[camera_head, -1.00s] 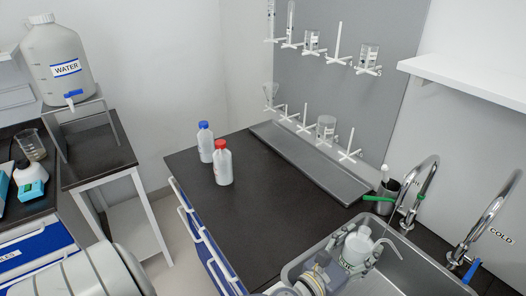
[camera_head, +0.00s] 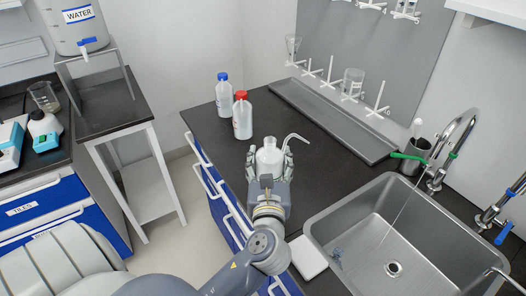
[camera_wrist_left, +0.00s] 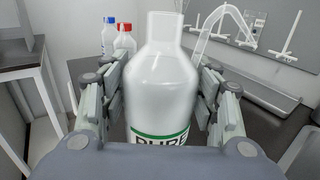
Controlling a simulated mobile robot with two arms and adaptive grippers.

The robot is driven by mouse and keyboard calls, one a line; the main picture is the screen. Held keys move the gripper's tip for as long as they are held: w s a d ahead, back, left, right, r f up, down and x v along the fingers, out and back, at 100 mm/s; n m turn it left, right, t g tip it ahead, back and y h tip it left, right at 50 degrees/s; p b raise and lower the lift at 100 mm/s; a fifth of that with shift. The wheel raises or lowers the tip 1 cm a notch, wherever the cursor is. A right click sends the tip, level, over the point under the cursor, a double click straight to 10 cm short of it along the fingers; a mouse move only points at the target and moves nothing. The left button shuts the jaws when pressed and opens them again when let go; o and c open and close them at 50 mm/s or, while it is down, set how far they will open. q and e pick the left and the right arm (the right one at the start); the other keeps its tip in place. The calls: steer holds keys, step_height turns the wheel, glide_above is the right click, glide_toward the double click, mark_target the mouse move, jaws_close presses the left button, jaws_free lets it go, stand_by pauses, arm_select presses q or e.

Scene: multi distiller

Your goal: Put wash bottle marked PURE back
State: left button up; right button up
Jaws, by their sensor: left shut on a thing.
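The wash bottle marked PURE (camera_head: 269,160) is white with a bent spout and stands upright in my left gripper (camera_head: 268,172), which is shut on it. In the head view it is over the black counter (camera_head: 250,213), between the red-capped bottle and the sink; I cannot tell whether it touches the counter. In the left wrist view the bottle (camera_wrist_left: 160,85) fills the middle, with its green-lined PURE label partly cut off at the bottom and the fingers on both sides. My right gripper is not in view.
A red-capped bottle (camera_head: 242,118) and a blue-capped bottle (camera_head: 222,95) stand on the counter behind. A grey drip tray (camera_head: 335,120) lies below the peg rack. The sink (camera_head: 395,235) with running water is at right. The WATER carboy (camera_head: 80,25) stands at left.

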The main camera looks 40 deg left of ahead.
arm_select(q)
steer(key=w+a+f, duration=0.2)
steer(key=w+a, duration=0.2)
steer(key=w, duration=0.2)
steer(key=w+a+f, duration=0.2)
steer(key=w+a, duration=0.2)
steer(key=w, duration=0.2)
steer(key=shift+w+f+p, duration=0.2)
steer(key=shift+f+p, duration=0.1)
steer(key=shift+f, duration=0.05)
steer(key=shift+f, duration=0.15)
steer(key=o, duration=1.6)
steer(key=shift+s, duration=0.1)
